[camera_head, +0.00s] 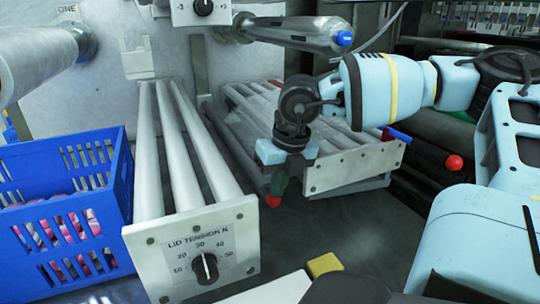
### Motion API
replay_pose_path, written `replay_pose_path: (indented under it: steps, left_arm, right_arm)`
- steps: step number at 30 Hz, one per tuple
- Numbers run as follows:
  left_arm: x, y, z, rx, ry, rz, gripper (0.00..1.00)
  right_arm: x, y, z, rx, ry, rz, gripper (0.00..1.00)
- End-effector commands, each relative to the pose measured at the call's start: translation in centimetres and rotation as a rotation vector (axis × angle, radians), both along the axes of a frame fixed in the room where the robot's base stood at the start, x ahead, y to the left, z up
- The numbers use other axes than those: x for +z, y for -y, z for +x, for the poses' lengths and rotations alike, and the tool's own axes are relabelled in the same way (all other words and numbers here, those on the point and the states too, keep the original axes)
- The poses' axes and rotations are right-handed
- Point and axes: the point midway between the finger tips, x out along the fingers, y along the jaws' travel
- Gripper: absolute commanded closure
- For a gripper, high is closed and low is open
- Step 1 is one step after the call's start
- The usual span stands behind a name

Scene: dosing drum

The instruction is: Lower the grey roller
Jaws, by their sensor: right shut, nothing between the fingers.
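A grey roller (305,33) with a blue end cap sticks out from the machine wall at the top middle. A larger grey roller (40,62) juts out at the upper left. I cannot tell which one the task names. My right gripper (278,188) points down at the front left corner of a low roller bed (355,168); it is shut and empty. A red ball knob (273,201) is just below its fingertips; whether they touch is unclear. A second red knob (453,163) is to the right of the bed. My left gripper is not in view.
A sloping set of pale rollers (185,150) ends in a "LID TENSION N" dial plate (195,250). A blue crate (115,200) with pink-and-white packs stands at left. A dial box (200,10) is at the top.

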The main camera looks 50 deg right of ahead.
Motion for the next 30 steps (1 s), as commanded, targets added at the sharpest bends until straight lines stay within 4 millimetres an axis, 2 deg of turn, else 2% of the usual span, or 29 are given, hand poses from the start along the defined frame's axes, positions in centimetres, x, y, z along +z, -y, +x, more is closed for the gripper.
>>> replay_pose_path:
  steps: [1,3,10,25,30]
  left_arm:
    - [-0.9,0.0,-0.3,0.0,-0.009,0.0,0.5]
    - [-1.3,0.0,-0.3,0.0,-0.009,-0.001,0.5]
    - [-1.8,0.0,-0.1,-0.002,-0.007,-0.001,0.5]
    - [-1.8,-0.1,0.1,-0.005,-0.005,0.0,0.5]
    - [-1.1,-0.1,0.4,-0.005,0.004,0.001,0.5]
  right_arm:
    - [-1.5,0.0,0.0,0.0,-0.007,0.0,1.0]
    - [-2.4,0.0,0.0,-0.001,-0.005,0.001,1.0]
    - [-3.8,0.0,0.0,0.0,0.0,-0.001,1.0]
    - [-4.3,0.0,-0.2,0.0,-0.012,0.004,1.0]
    - [-2.9,0.4,-0.2,0.0,-0.007,0.003,1.0]
